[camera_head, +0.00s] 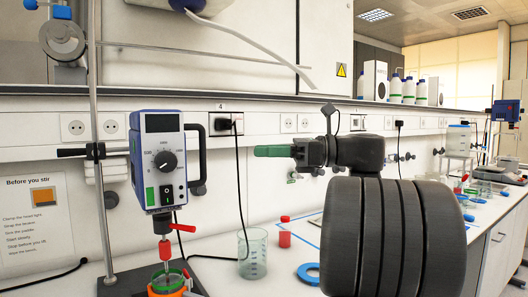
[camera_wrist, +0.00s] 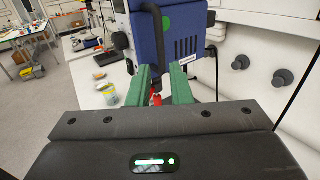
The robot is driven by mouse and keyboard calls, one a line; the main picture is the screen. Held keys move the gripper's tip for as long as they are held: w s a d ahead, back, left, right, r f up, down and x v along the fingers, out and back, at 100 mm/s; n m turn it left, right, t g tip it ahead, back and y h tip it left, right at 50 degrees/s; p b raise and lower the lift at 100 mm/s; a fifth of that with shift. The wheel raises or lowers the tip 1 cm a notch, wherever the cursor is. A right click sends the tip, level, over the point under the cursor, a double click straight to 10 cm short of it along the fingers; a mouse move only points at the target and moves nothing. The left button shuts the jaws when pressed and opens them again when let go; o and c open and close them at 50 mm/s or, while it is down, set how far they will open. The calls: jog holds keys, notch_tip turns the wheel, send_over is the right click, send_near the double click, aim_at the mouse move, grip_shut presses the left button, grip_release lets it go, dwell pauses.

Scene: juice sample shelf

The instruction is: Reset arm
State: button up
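My gripper (camera_head: 262,151) is raised above the bench in the head view, its green fingers pointing left toward the overhead stirrer (camera_head: 158,160). In the wrist view the two green fingers of my gripper (camera_wrist: 161,76) stand apart with nothing held between them. The blue stirrer housing (camera_wrist: 174,42) is ahead of them, and a red part (camera_wrist: 156,98) under it shows through the gap. In the head view my gripper is well to the right of the stirrer, with clear space between. My dark arm hides part of the bench on the right.
A metal stand rod (camera_head: 103,200) is at the left. A glass beaker (camera_head: 252,254), a small red-capped item (camera_head: 284,233) and a blue ring (camera_head: 309,273) are on the bench below. A shelf (camera_head: 270,103) runs along the wall. A black cable (camera_head: 239,185) hangs from a socket.

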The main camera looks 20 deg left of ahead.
aim_at(204, 149)
jog(key=shift+a, duration=0.1)
jog(key=x, duration=1.3)
jog(key=shift+s+a+r+p, duration=0.1)
jog(key=shift+a+p, duration=0.2)
jog(key=shift+d, duration=0.1)
